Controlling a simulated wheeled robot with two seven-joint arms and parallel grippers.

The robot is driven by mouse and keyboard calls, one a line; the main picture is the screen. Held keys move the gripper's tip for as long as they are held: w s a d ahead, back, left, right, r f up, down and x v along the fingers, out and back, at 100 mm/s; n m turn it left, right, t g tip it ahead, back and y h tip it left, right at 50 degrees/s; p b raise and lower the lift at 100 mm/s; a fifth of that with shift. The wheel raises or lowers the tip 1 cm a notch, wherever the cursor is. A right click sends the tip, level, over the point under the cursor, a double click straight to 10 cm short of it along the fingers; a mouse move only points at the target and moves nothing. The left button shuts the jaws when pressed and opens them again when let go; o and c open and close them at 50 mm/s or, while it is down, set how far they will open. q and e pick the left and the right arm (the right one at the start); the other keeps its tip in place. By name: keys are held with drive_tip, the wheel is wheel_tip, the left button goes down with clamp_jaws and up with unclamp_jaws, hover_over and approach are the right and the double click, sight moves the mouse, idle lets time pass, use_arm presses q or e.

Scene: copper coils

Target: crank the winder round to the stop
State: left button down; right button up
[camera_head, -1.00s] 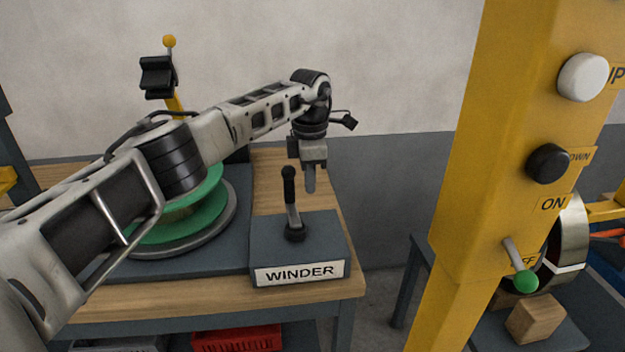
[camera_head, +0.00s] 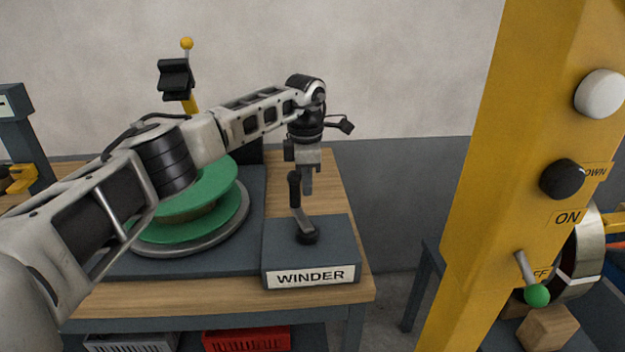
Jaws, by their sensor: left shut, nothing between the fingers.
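The winder (camera_head: 312,270) is a dark grey box with a WINDER label, on the front right of a wooden-topped bench. Its crank has a metal arm (camera_head: 303,222) rising from a black hub and a black upright handle (camera_head: 295,188) on top. My left gripper (camera_head: 307,187) points down just right of the handle, close to it in the picture. Its fingers are shut with nothing between them. I cannot tell whether they touch the handle. A green spool (camera_head: 205,185) stands on a round plate left of the winder, partly behind my left arm. My right gripper is not in view.
A yellow post (camera_head: 490,190) with a white button, a black button and a green-tipped ON/OFF lever (camera_head: 537,294) stands at the right. A yellow-knobbed lever (camera_head: 187,45) rises behind the spool. A red crate (camera_head: 250,341) sits below the bench (camera_head: 335,175).

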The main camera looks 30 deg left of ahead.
use_arm(q)
drive_tip(key=shift+s+a+f, duration=0.2)
drive_tip(key=shift+s+a, duration=0.05)
drive_tip(key=shift+a, duration=0.3)
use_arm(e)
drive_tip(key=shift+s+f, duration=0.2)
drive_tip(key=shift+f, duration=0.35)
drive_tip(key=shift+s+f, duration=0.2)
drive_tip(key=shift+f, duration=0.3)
use_arm(q)
drive_tip(key=shift+w+d, duration=0.1)
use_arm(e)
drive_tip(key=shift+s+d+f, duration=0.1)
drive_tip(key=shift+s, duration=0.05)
use_arm(q)
drive_tip(key=shift+w+d, duration=0.45)
drive_tip(key=shift+d, duration=0.05)
drive_tip(key=shift+d+r, duration=0.15)
drive_tip(key=shift+d, duration=0.1)
drive_tip(key=shift+w+r+p, duration=0.1)
drive_tip(key=shift+r+p, duration=0.2)
wheel_tip(320, 180, up, 10)
drive_tip(key=p, duration=0.6)
drive_tip(key=shift+r, duration=0.25)
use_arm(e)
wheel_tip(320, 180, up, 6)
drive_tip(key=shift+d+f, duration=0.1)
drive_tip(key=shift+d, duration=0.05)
